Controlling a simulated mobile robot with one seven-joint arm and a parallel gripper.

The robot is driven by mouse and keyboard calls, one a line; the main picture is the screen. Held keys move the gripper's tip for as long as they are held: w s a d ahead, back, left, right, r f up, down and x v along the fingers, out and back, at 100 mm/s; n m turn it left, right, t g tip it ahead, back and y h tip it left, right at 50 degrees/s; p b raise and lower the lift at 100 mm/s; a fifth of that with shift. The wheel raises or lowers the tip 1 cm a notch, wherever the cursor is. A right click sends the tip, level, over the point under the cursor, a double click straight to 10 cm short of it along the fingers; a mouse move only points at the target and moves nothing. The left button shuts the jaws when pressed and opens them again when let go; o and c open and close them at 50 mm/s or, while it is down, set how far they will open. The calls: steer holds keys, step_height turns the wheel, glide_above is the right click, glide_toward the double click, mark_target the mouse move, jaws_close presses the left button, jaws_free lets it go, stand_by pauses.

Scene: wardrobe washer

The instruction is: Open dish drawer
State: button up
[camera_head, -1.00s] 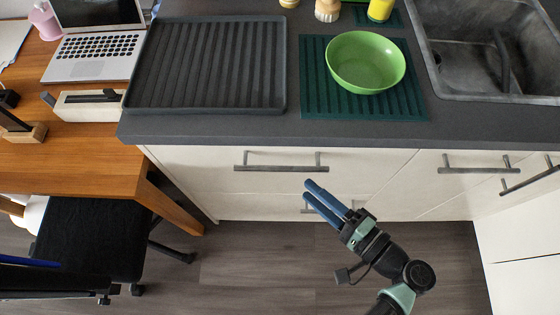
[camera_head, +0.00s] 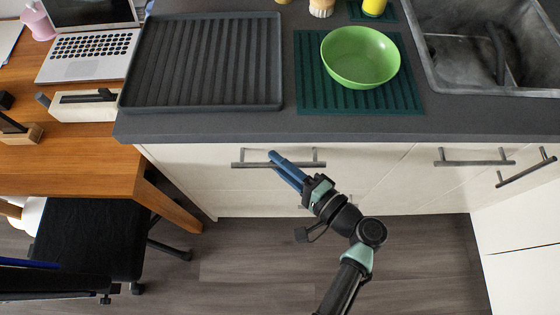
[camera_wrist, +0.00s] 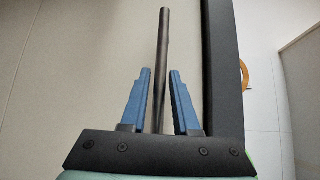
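The white upper drawer front (camera_head: 210,158) under the countertop is shut, with a grey horizontal bar handle (camera_head: 306,164). My gripper (camera_head: 275,158) reaches up to the left-middle part of this handle. In the wrist view, my gripper's blue fingers (camera_wrist: 160,100) stand open on either side of the handle bar (camera_wrist: 163,50), with a visible gap on both sides. The drawer front (camera_wrist: 90,60) fills the view behind them. I cannot tell how deep the bar sits between the fingers.
The dark countertop edge (camera_head: 330,137) overhangs just above the handle, carrying a grey tray (camera_head: 205,60) and a green bowl (camera_head: 360,57). Another handle (camera_head: 475,162) is to the right. A desk (camera_head: 65,170) and black chair (camera_head: 85,240) stand left. Floor before the drawers is mostly clear.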

jaws_close()
stand_by(1.1)
